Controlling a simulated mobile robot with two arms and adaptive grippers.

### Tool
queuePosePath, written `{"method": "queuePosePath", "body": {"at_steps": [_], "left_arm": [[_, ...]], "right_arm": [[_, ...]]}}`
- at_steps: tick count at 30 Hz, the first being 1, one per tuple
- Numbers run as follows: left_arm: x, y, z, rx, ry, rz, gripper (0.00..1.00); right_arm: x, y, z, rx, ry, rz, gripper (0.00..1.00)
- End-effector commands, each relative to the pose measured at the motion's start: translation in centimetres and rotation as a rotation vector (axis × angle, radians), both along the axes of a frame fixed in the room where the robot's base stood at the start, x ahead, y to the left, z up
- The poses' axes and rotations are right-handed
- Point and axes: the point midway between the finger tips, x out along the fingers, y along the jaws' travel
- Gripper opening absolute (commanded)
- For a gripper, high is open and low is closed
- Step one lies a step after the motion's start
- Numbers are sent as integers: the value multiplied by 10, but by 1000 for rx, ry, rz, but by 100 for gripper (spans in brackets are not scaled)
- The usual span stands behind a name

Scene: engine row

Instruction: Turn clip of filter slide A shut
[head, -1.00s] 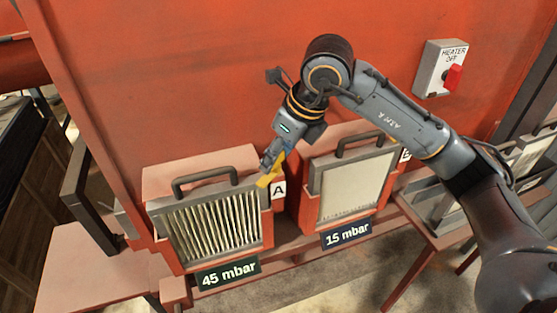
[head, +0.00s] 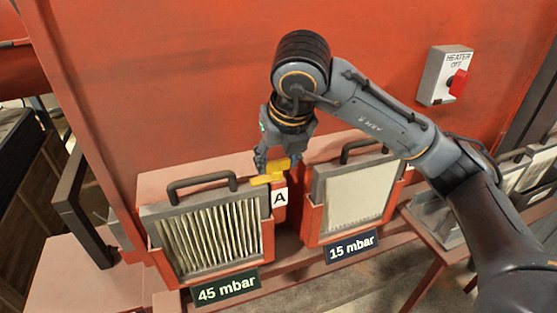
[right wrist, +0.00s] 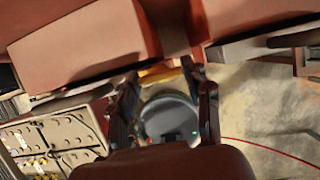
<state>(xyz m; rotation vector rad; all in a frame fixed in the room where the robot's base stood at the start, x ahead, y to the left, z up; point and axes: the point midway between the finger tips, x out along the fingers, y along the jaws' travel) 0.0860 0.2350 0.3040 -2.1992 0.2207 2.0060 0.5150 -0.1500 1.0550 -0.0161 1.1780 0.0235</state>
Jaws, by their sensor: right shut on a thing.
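Filter slide A (head: 212,236), a pleated filter in a grey frame with a dark handle (head: 202,183), sits in its red housing at left centre. Its yellow clip (head: 268,179) lies roughly level at the frame's upper right corner, above the A label (head: 280,197). My right gripper (head: 276,163) is shut on the clip from above and hides part of it. In the right wrist view, a strip of the yellow clip (right wrist: 160,72) shows between the fingers of my right gripper (right wrist: 163,80). My left gripper is not in view.
The 15 mbar filter slide (head: 352,194) stands close to the right, under my right arm. The heater switch box (head: 446,75) is on the red wall. A 45 mbar sign (head: 227,289) hangs below slide A. A dark bracket (head: 82,207) stands at left.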

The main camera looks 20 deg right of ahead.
Motion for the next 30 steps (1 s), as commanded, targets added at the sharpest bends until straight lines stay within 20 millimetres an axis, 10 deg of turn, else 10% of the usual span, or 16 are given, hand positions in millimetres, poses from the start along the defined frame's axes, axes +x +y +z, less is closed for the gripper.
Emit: {"method": "queuePosePath", "body": {"at_steps": [12, 13, 16, 30], "left_arm": [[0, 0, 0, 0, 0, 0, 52], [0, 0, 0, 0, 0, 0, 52], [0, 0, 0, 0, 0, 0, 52], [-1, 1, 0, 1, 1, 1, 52]], "right_arm": [[0, 0, 1, 1, -1, -11, 17], [0, 0, 1, 1, -1, -11, 53], [0, 0, 1, 1, -1, -10, 72], [-5, 0, 14, 0, -3, -9, 72]]}}
